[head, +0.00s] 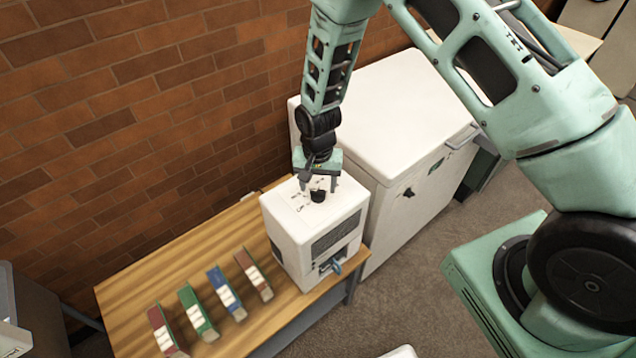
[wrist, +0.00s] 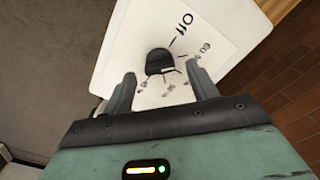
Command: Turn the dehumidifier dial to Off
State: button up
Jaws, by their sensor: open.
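The dehumidifier (head: 337,222) is a white box with dark grilles, standing at the right end of a wooden table. Its black dial (head: 318,195) is on the top face. In the wrist view the dial (wrist: 159,62) sits on a white label with "Off" and several number marks around it. The "Off" mark (wrist: 183,25) lies up and to the right of the dial in that view. My gripper (head: 319,187) is above the dehumidifier's top. Its fingers (wrist: 160,84) are open, one to each side below the dial in the wrist view. Contact with the dial cannot be told.
A large white chest (head: 400,100) stands close behind on the right. A brick wall (head: 130,110) runs along the back.

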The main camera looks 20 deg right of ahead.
jog(key=shift+f, duration=0.8)
jog(key=c, duration=1)
jog(key=shift+n, duration=0.3)
jog(key=n+b, duration=0.2)
jog(key=shift+f+n, duration=0.1)
jog(key=shift+n, duration=0.3)
jog(key=n+b, duration=0.3)
jog(key=n, duration=0.2)
jog(key=shift+n, duration=0.4)
jog(key=shift+r, duration=0.2)
